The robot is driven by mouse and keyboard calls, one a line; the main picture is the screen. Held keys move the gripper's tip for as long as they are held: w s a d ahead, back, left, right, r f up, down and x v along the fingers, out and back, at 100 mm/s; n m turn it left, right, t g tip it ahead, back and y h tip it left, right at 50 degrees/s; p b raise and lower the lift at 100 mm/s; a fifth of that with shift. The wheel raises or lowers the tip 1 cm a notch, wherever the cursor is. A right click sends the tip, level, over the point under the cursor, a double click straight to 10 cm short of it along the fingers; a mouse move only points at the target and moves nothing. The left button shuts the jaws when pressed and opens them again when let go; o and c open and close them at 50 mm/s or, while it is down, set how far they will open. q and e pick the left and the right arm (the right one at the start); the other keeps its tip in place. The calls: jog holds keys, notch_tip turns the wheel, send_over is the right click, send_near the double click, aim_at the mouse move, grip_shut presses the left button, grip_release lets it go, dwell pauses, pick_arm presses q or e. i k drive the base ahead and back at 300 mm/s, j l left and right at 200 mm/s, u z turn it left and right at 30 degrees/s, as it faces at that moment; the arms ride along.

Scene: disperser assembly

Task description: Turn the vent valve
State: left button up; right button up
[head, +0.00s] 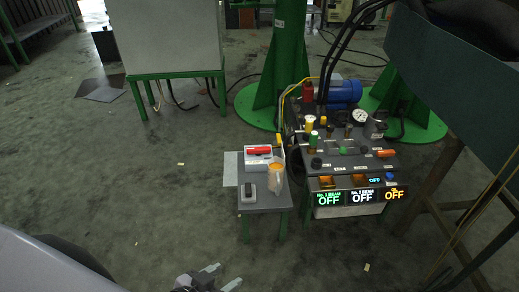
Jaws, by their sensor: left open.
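The control panel (345,162) stands right of centre on a bench, with coloured knobs, a pressure gauge (360,117) and lit OFF displays along its front. Its knobs include an orange handle (385,153) at the right, a green knob (314,140) and a red one (307,90) farther back. The labels are too small to read, so I cannot tell which is the vent valve. My left gripper (221,278) is open and empty at the bottom edge, well in front of the panel and touching nothing. My right gripper is not in view.
A small green-legged stand (264,200) left of the panel holds a red-topped box, an orange-filled cup and a small device. A blue motor (344,93) and green column bases stand behind. A large dark structure (460,75) overhangs the right. The floor in front is mostly clear.

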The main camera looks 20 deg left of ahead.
aim_at(384, 154)
jog(key=i+j, duration=0.8)
jog(key=i, duration=0.15)
jog(key=i+j+z, duration=0.1)
jog(key=z, duration=1.05)
jog(key=i+j, duration=0.05)
